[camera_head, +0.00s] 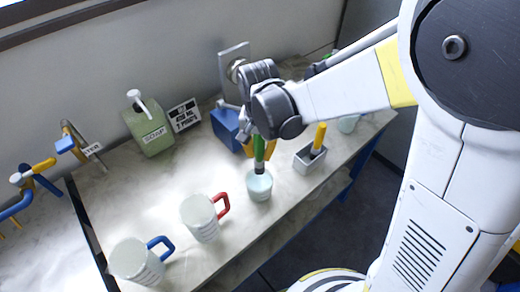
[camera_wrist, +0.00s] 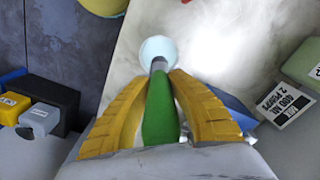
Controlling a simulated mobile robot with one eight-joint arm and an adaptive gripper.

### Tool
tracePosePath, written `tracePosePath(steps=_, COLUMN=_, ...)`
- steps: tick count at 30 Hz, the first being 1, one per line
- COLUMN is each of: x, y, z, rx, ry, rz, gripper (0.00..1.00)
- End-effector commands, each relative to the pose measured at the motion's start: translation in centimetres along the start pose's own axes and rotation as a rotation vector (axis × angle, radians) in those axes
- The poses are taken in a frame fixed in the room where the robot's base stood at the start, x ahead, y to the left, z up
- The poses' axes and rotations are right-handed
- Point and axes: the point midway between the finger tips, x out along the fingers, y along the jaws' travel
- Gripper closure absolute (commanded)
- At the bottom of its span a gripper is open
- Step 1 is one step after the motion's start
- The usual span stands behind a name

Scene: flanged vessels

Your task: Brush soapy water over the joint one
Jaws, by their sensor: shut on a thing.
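My gripper (camera_head: 258,143) is shut on a green-handled brush (camera_head: 259,150), which points down. In the wrist view the green handle (camera_wrist: 160,110) lies between my yellow fingers (camera_wrist: 162,88). The brush's grey lower end is at the mouth of a pale cup (camera_head: 259,187), and its bristles are hidden. The cup also shows in the wrist view (camera_wrist: 152,44). A green soap bottle (camera_head: 148,133) with a white pump stands at the back of the bench. I cannot make out a marked joint one; a grey upright plate (camera_head: 231,55) stands behind my gripper, partly hidden.
A mug with a red handle (camera_head: 200,220) and one with a blue handle (camera_head: 134,262) stand to the left. A grey holder (camera_head: 309,159) with a yellow-handled tool is to the right. A sign (camera_head: 184,115) and a blue block (camera_head: 226,127) are at the back. A tap (camera_head: 78,142) is far left.

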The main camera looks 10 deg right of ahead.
Motion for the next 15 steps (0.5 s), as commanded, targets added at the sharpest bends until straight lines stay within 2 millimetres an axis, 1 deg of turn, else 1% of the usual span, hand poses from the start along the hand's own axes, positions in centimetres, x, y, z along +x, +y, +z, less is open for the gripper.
tracePosePath(steps=1, x=0.9, y=0.0, z=0.0, rx=0.0, ry=0.0, rz=0.0, gripper=1.0)
tracePosePath(steps=15, x=6.2, y=0.0, z=0.2, rx=0.0, ry=0.0, rz=0.0, gripper=1.0)
